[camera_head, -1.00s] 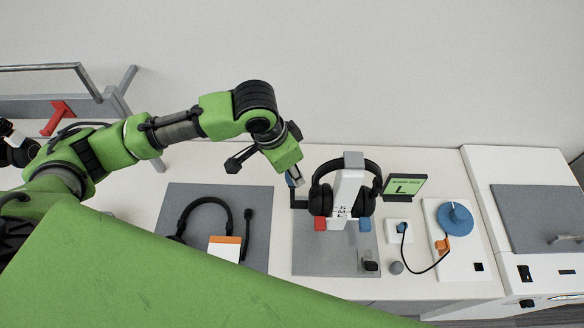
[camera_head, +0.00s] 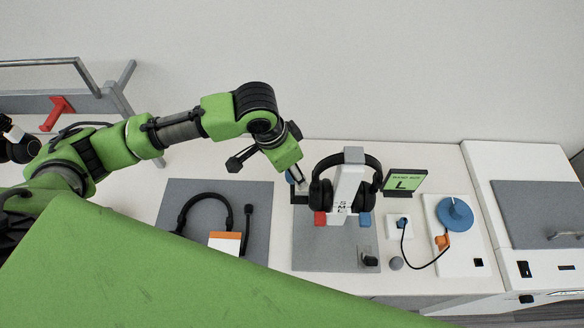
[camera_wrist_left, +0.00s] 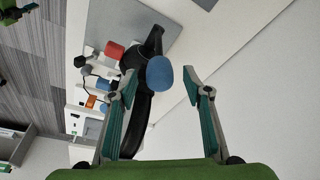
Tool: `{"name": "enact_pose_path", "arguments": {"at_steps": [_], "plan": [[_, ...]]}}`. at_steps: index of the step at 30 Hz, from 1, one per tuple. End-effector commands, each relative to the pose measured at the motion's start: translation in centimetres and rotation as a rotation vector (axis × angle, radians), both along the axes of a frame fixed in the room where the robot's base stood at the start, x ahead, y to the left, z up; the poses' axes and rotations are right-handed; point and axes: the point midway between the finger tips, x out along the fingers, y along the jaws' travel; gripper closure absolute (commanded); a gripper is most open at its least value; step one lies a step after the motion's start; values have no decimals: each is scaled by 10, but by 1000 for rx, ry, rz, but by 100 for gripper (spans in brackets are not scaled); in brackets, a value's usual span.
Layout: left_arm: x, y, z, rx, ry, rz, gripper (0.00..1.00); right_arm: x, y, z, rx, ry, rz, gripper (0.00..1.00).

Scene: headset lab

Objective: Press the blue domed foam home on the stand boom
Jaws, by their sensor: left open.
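The blue domed foam (camera_wrist_left: 160,73) shows in the left wrist view as a rounded blue cap. It lies between the fingertips of my left gripper (camera_wrist_left: 161,84), which is open, with gaps on both sides. A dark curved part (camera_wrist_left: 137,112) runs beside and behind the foam; I cannot tell how far the foam sits on the boom. In the head view my left gripper (camera_head: 296,179) is just left of the headphones (camera_head: 322,192) on the stand (camera_head: 347,182), by a black bracket (camera_head: 299,197). The foam is hardly discernible there. My right gripper is not in view.
A grey mat (camera_head: 172,198) with a headset (camera_head: 205,197) and an orange-white box (camera_head: 224,243) lies left. A sign marked L (camera_head: 404,181) and a blue disc (camera_head: 455,214) on a white plate stand right. A red block (camera_head: 320,218) sits below the headphones.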

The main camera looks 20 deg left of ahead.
Motion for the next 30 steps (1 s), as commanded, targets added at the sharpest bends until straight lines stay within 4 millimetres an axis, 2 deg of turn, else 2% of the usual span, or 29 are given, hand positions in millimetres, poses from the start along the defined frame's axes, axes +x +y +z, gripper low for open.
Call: {"name": "enact_pose_path", "arguments": {"at_steps": [5,15,19,24,30], "plan": [[-2,2,13,-1,-3,0,55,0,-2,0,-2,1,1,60],[-16,14,81,0,-5,0,55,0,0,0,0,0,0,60],[-20,18,101,0,-4,1,55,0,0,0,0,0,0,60],[-24,20,114,-1,-1,0,55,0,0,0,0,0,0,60],[-25,21,116,1,1,0,55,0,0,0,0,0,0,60]]}}
